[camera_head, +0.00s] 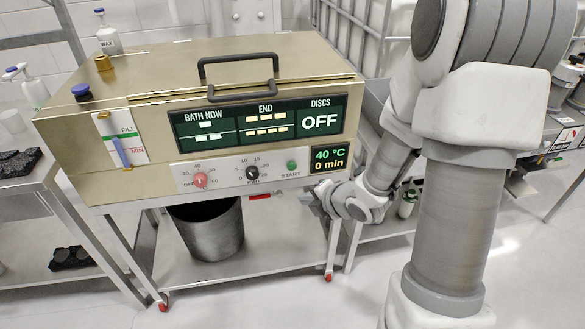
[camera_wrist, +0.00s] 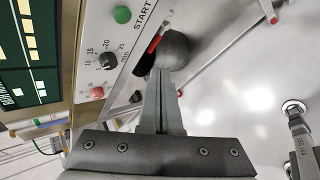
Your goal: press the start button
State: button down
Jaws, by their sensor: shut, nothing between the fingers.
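The green start button (camera_head: 292,166) is on the machine's front panel, above the word START and left of the small display. It also shows in the wrist view (camera_wrist: 122,14), at the upper left. My gripper (camera_head: 317,203) is below and right of the button in the head view, under the panel's lower edge and apart from the button. In the wrist view its fingers (camera_wrist: 164,78) are together with nothing held between them. The display (camera_head: 329,159) reads 40 °C and 0 min, and the DISCS field of the large screen (camera_head: 258,125) reads OFF.
A red knob (camera_head: 200,180) and a black knob (camera_head: 252,173) sit left of the button. A red lever (camera_head: 260,196) projects under the panel. A dark bucket (camera_head: 207,238) stands on the lower shelf. A black handle (camera_head: 240,75) rises from the lid.

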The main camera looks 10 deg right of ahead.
jog(key=p, duration=0.2)
send_near(291, 171)
jog(key=shift+s+f+x, duration=0.15)
jog(key=shift+x, duration=0.75)
jog(key=shift+s+f+x, duration=0.15)
jog(key=shift+x, duration=0.7)
jog(key=shift+s+f+x, duration=0.15)
jog(key=shift+s+x, duration=0.05)
jog(key=shift+x, duration=0.7)
jog(key=shift+w+a, duration=0.1)
jog(key=shift+w, duration=0.4)
jog(key=shift+w, duration=0.5)
dwell(0.5)
jog(key=shift+s, duration=0.1)
jog(key=shift+s+b, duration=0.4)
jog(key=shift+s, duration=0.45)
jog(key=shift+s, duration=0.1)
jog(key=shift+s+b, duration=0.95)
jog(key=shift+s, duration=1.45)
